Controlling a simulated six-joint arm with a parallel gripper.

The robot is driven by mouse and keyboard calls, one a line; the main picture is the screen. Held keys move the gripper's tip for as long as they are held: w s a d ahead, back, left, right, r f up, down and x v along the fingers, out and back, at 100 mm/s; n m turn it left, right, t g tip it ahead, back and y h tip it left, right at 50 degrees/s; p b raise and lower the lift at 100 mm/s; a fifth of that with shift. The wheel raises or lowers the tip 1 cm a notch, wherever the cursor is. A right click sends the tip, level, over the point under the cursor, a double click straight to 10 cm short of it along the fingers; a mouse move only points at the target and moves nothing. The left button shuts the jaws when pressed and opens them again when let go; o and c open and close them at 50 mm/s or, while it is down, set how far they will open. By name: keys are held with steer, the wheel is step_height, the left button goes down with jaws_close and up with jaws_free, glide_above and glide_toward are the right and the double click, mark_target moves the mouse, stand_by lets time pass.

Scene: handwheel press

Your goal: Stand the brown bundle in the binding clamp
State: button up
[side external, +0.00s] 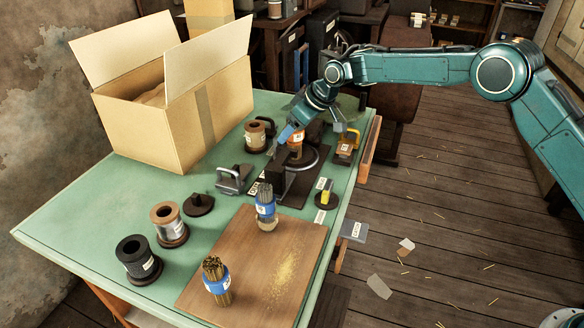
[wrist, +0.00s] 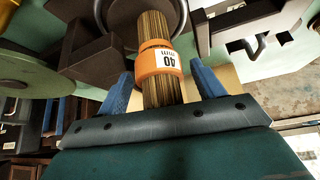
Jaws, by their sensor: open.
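A bundle of brown sticks with an orange band and a white label reading 40 (wrist: 158,58) stands between my fingers in the wrist view; its orange band also shows in the side view (side external: 296,146). It stands at the dark clamp (side external: 275,172), beside a round dark wheel or plate (side external: 311,158); its foot is hidden. My gripper (side external: 289,132) is open around the bundle, with a gap on each side between the blue fingers (wrist: 162,85) and the sticks. Another brown bundle, blue-banded (side external: 217,282), and a grey blue-banded bundle (side external: 265,205) stand on the wooden board (side external: 240,255).
A large open cardboard box (side external: 160,125) stands at the back left of the green table (side external: 90,215). Several spools, including a black one (side external: 136,258), line the left side. A yellow-handled piece (side external: 326,193) and other handled tools stand close around the clamp.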

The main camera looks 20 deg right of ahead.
steer(key=shift+r, duration=0.15)
steer(key=v, duration=1.2)
steer(key=shift+r, duration=0.1)
stand_by(0.5)
steer(key=s+d+r+m+h, duration=0.1)
steer(key=s+d+r+m, duration=0.1)
steer(key=s+d+r, duration=0.6)
steer(key=s+d+r+m+h, duration=0.1)
steer(key=s+r, duration=0.2)
steer(key=s, duration=1)
steer(key=s+d+f+m, duration=0.2)
steer(key=s+d, duration=0.1)
steer(key=s, duration=0.9)
steer(key=s+d+f+m+h, duration=0.1)
steer(key=s+d+f, duration=0.2)
steer(key=s, duration=0.9)
steer(key=shift+s+d+m+h, duration=0.2)
steer(key=shift+s+m+h, duration=0.1)
steer(key=shift+m, duration=0.1)
